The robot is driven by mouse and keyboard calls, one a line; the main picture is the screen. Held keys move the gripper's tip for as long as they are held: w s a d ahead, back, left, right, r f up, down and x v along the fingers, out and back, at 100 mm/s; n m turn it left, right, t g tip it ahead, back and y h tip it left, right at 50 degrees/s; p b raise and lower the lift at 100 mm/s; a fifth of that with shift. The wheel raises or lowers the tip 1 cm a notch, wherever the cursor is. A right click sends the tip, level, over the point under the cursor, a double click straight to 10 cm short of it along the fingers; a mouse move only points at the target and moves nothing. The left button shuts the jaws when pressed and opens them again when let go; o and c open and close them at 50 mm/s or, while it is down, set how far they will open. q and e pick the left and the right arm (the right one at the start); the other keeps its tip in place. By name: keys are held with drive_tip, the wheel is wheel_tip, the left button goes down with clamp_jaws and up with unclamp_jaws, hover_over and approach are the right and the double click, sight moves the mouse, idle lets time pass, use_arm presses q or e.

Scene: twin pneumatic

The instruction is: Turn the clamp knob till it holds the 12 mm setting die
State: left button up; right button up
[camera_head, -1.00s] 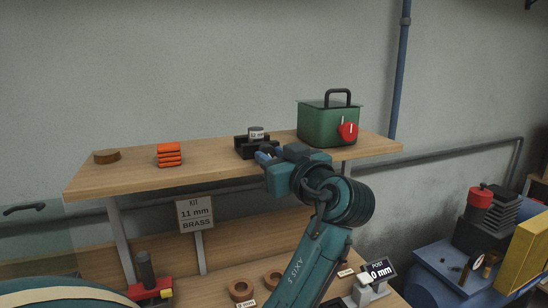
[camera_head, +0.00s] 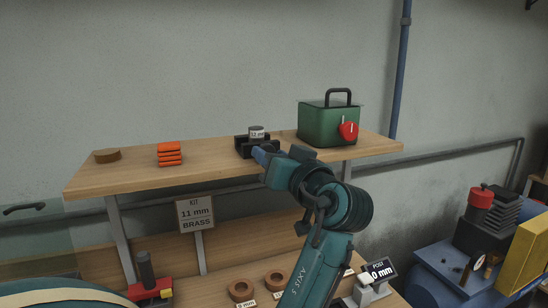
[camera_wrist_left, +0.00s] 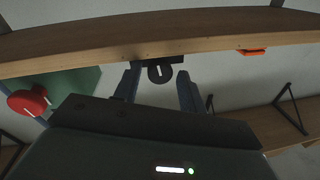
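The black clamp (camera_head: 241,147) stands near the front edge of the wooden shelf. The grey 12 mm setting die (camera_head: 257,132) sits upright in its top with its label showing. In the left wrist view, which looks upside down, the round black clamp knob (camera_wrist_left: 160,74) with a pale mark hangs at the shelf edge. My left gripper (camera_head: 264,154) is at the clamp's front and hides the knob in the head view. In the wrist view its blue fingers (camera_wrist_left: 158,88) are apart, one on each side of the knob, with gaps visible. My right gripper is not in view.
The shelf (camera_head: 130,176) also bears a green box (camera_head: 322,124) with a red knob close right of the clamp, an orange stack (camera_head: 169,154) and a brown disc (camera_head: 107,156). A kit sign (camera_head: 195,214) stands below. The shelf between clamp and orange stack is free.

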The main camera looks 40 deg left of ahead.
use_arm(q)
drive_tip(key=shift+o, duration=0.8)
drive_tip(key=b+v, duration=0.4)
drive_tip(key=v, duration=0.9)
drive_tip(key=shift+d, duration=0.1)
